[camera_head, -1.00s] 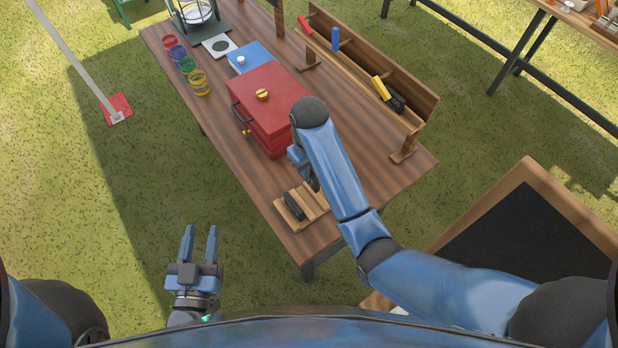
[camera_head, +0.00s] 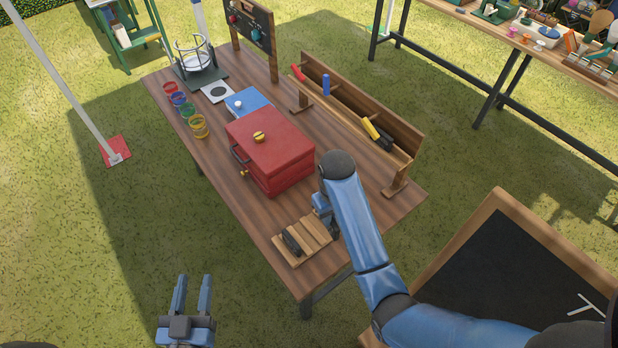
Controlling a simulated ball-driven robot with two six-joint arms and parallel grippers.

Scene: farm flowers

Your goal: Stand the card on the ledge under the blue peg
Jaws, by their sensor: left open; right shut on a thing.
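The blue peg (camera_head: 326,84) stands at the long wooden ledge (camera_head: 347,103) along the table's far right side, between a red peg (camera_head: 298,72) and a yellow one (camera_head: 371,128). My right gripper (camera_head: 322,214) is low over the near end of the table, beside a slotted wooden block (camera_head: 283,255) with a dark piece (camera_head: 292,241) on it. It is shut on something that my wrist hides. I cannot make out the card. My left gripper (camera_head: 192,292) is open and empty, over the grass off the table's near left side.
A red box (camera_head: 272,148) with a yellow knob and a blue box (camera_head: 247,101) fill the table's middle. A black piece (camera_head: 385,142) lies by the yellow peg. A framed blackboard (camera_head: 520,262) is at right.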

